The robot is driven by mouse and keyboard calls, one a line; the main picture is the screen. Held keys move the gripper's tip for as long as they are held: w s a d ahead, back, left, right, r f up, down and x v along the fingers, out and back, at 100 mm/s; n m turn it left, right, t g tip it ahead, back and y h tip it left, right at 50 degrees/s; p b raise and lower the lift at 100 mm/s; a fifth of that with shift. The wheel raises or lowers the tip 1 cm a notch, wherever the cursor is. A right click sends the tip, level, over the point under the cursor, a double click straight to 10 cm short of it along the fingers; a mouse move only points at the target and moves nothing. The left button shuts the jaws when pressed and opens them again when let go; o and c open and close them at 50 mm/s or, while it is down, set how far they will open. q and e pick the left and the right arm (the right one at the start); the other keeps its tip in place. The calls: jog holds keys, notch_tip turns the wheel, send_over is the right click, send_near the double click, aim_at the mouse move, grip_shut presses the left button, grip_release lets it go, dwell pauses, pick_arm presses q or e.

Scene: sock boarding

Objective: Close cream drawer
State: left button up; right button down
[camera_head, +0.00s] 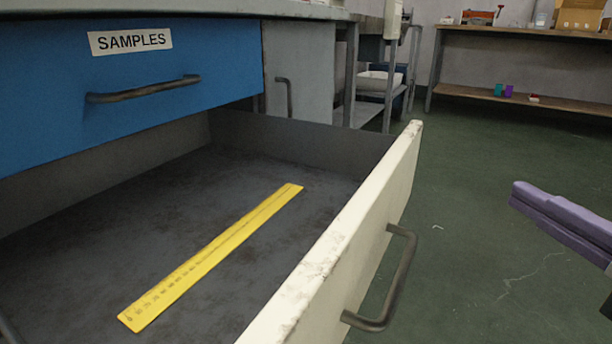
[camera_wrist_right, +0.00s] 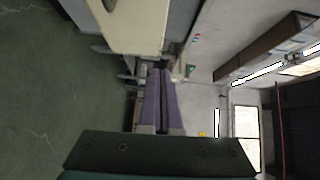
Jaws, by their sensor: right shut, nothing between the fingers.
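The cream drawer (camera_head: 365,215) is pulled far out below a blue drawer front (camera_head: 150,75). Its front has a dark bar handle (camera_head: 397,278) on the outside. A yellow ruler (camera_head: 215,255) lies flat on the drawer's dark floor. My right gripper (camera_head: 520,195), with purple fingers, is shut and empty, to the right of the drawer front and apart from it. In the right wrist view, the purple fingers (camera_wrist_right: 160,72) are together, and the cream drawer front (camera_wrist_right: 125,25) shows beyond them. My left gripper is not in view.
The blue drawer, labelled SAMPLES (camera_head: 130,40), appears shut and has its own handle. Green floor (camera_head: 470,250) lies open right of the cream drawer. A wooden shelf unit (camera_head: 520,97) with small items stands at the back right.

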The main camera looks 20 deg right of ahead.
jog(key=b, duration=0.2)
send_near(411, 144)
jog(key=w+d, duration=0.3)
jog(key=shift+w+a+f+b, duration=0.1)
jog(key=shift+w+a+b, duration=0.15)
jog(key=shift+w+a, duration=0.3)
jog(key=shift+w+a+f+b, duration=0.1)
jog(key=shift+w+a+b, duration=0.15)
jog(key=shift+w, duration=0.4)
jog(key=shift+w+a, duration=0.3)
jog(key=shift+a, duration=0.1)
